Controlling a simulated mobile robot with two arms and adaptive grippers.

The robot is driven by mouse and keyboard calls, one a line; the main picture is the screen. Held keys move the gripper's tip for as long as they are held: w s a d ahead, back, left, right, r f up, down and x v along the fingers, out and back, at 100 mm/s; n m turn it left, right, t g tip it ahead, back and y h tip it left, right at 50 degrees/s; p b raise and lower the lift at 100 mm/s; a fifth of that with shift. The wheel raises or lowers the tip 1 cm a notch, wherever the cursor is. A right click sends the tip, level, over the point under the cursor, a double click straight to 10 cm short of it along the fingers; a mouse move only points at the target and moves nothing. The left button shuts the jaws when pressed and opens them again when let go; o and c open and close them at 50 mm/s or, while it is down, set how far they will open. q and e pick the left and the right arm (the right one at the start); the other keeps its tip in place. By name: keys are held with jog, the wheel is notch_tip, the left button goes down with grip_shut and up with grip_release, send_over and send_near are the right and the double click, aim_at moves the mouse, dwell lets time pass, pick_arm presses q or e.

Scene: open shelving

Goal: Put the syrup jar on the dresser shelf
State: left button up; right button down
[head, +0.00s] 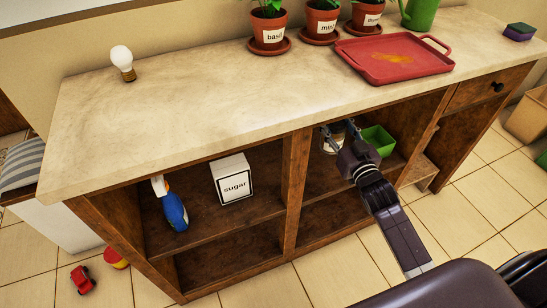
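A pale, round jar-like thing (332,145) stands in the upper right compartment of the dresser (294,190). It is partly hidden by my gripper and its label cannot be read, so I cannot tell for sure that it is the syrup jar. My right gripper (339,129) reaches into that compartment from the front. Its fingers are spread apart at the jar, but I cannot tell whether they touch it. The dresser's upper left shelf (205,222) holds a sugar box and a spray bottle. My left gripper is not in view.
A green bin (377,140) stands just right of my gripper. The sugar box (233,180) and blue spray bottle (171,205) stand on the left shelf. The dresser top holds a bulb (123,62), potted herbs (268,30) and a red tray (390,60); its front left is clear.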

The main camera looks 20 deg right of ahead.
aim_at(333, 153)
jog(key=shift+w+f, duration=0.15)
jog(key=shift+f, duration=0.05)
notch_tip(333, 153, down, 6)
jog(key=shift+r+b, duration=0.25)
jog(key=shift+b, duration=0.9)
jog(key=shift+f, duration=0.35)
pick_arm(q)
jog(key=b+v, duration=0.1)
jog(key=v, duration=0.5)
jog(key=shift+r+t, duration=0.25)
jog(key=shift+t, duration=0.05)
pick_arm(e)
jog(key=shift+f, duration=1.45)
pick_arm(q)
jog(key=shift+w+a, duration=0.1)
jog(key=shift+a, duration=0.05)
pick_arm(e)
jog(key=shift+f, duration=0.15)
jog(key=c, duration=1.1)
grip_release()
